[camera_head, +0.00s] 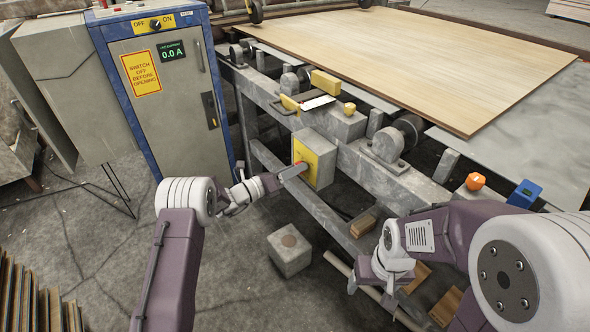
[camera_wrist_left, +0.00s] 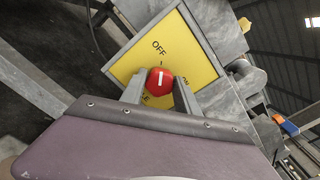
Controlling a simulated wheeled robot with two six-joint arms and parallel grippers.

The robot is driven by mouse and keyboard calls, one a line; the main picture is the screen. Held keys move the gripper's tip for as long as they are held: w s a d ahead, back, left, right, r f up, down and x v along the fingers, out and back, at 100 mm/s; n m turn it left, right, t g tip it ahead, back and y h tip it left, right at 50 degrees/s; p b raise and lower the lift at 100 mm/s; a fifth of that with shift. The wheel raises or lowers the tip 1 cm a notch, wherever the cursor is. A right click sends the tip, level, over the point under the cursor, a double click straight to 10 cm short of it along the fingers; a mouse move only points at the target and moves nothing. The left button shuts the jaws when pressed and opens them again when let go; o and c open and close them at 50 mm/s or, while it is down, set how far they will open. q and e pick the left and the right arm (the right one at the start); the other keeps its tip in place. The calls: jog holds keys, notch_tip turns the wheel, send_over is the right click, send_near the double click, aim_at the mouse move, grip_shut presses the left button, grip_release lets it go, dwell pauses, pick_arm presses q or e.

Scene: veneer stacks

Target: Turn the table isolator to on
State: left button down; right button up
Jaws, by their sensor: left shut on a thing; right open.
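The table isolator is a grey box with a yellow plate (camera_head: 322,155) on the side of the machine frame. In the left wrist view, the yellow plate (camera_wrist_left: 196,56) reads OFF above the red knob (camera_wrist_left: 160,82), with a partly hidden ON to the right. The knob's white mark points roughly up towards OFF. My left gripper (camera_head: 288,173) is at the plate, its fingers shut on the knob from both sides. Part of the lower lettering is hidden by the fingers. My right gripper (camera_head: 372,286) is open and empty, low in front of the frame.
A blue and grey cabinet (camera_head: 170,85) stands at the left with its own OFF/ON switch (camera_head: 155,25). A large veneer sheet (camera_head: 420,55) lies on the machine. A grey block (camera_head: 290,250) is on the floor below. An orange knob (camera_head: 475,181) and a blue box (camera_head: 524,193) are at the right.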

pick_arm(q)
jog(key=shift+s+f+m+b, duration=0.1)
jog(key=shift+s+m+b, duration=0.05)
jog(key=shift+m+b, duration=7.9)
jog(key=shift+m+p, duration=0.95)
jog(key=c, duration=0.9)
grip_release()
